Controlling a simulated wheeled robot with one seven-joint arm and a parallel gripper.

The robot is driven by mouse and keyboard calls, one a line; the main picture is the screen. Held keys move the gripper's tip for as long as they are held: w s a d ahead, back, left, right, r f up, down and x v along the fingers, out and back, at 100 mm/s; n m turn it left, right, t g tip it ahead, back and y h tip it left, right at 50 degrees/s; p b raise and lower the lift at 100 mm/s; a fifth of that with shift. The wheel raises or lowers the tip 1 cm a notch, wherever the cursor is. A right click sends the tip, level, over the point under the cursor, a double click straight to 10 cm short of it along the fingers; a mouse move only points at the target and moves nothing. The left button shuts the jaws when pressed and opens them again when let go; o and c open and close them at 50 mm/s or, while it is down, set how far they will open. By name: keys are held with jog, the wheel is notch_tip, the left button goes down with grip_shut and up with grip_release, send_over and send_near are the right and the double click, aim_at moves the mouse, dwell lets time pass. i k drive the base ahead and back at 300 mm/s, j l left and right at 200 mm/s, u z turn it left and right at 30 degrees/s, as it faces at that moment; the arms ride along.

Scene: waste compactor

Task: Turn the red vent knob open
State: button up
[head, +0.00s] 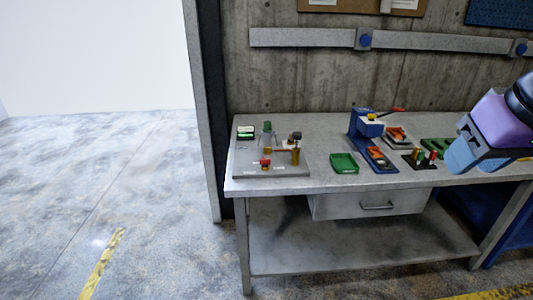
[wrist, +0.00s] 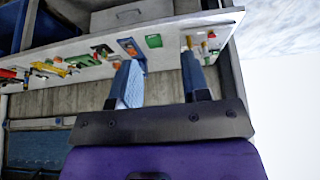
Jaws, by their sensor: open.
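A small red knob (head: 265,162) sits at the front of a grey plate (head: 245,172) at the left end of the workbench, in the head view. Beside it on the plate are a green-topped post (head: 267,130) and a brass-coloured post (head: 295,156). My gripper (head: 466,156) is at the right edge of the head view, above the bench's right part and well apart from the knob. In the wrist view my gripper (wrist: 159,76) is open, with nothing between its fingers.
The workbench (head: 330,186) also bears a green tray (head: 344,163), a blue press (head: 361,126) with a red handle, and a dark holder with several coloured pieces (head: 421,159). A drawer (head: 370,203) is below. Open floor (head: 120,190) lies left of the wall's edge.

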aim_at(265, 162)
jog(key=i+j, duration=0.85)
